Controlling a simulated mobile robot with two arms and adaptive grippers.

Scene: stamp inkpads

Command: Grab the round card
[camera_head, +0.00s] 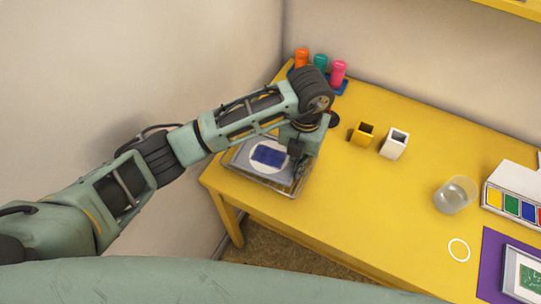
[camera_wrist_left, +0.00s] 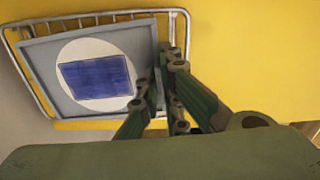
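A white round card (camera_wrist_left: 72,50) with a dark blue rectangle (camera_wrist_left: 97,78) on it lies on a square grey panel (camera_wrist_left: 36,56) in a wire tray (camera_wrist_left: 28,86). In the head view the round card (camera_head: 253,167) is at the table's left end. My left gripper (camera_wrist_left: 170,58) points down at the panel's right edge, inside the tray's right rail. Its fingers converge with their tips close together. I cannot tell whether the panel's edge is between them. The left wrist hides part of the tray's right side in the head view. My right gripper is not in view.
Orange, teal and pink stamps (camera_head: 338,72) stand behind my left wrist. A yellow holder (camera_head: 363,134) and a white holder (camera_head: 394,144) stand to the right. Farther right are a clear cup (camera_head: 455,195), a white ring (camera_head: 459,249) and a paint box (camera_head: 513,206). The middle of the yellow table (camera_head: 350,200) is clear.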

